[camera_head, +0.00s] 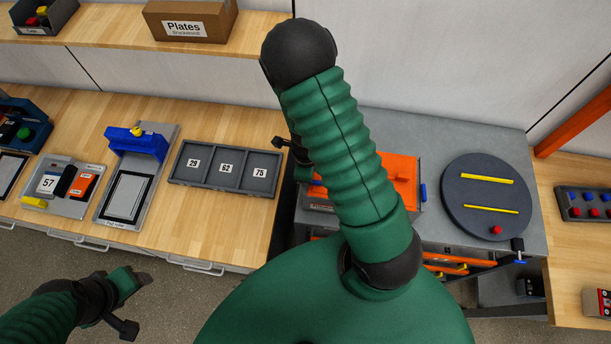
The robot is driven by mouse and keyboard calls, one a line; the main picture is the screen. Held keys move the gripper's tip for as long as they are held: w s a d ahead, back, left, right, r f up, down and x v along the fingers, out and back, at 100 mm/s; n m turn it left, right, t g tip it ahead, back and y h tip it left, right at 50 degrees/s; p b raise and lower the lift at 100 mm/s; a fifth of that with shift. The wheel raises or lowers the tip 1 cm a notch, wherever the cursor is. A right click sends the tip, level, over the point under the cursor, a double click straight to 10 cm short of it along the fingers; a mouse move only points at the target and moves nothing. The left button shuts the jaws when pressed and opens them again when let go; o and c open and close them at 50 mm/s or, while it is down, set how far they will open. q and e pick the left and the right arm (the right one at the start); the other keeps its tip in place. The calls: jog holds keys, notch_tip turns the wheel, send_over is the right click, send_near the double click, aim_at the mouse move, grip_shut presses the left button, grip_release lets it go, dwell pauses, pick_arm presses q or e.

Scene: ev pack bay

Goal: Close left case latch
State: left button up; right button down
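An orange case (401,172) sits on the grey bench behind my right arm, which hides much of it. A blue latch (423,193) shows at the case's right edge. The left latch cannot be made out; that side is mostly behind my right arm and hand. My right gripper (287,146) shows only in part at the left of the case, one dark finger sticking out to the left; its opening is hidden. My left gripper (136,303) is low at the left, over the floor, away from the case, with its fingers apart and nothing between them.
A dark round turntable (490,225) with yellow bars stands right of the case. A grey three-compartment tray (226,170) labelled 29, 52 and 75 lies left. A blue clamp fixture (137,145) is farther left. A Plates box (190,18) sits on the upper shelf. An orange post (575,122) rises at right.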

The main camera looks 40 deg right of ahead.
jog(key=shift+w+d, duration=0.1)
dwell(0.3)
jog(key=c, duration=1.5)
grip_release()
jog(key=shift+o, duration=0.2)
notch_tip(320, 180, up, 17)
jog(key=p, duration=0.3)
jog(key=shift+f, duration=0.15)
jog(key=shift+d, duration=0.15)
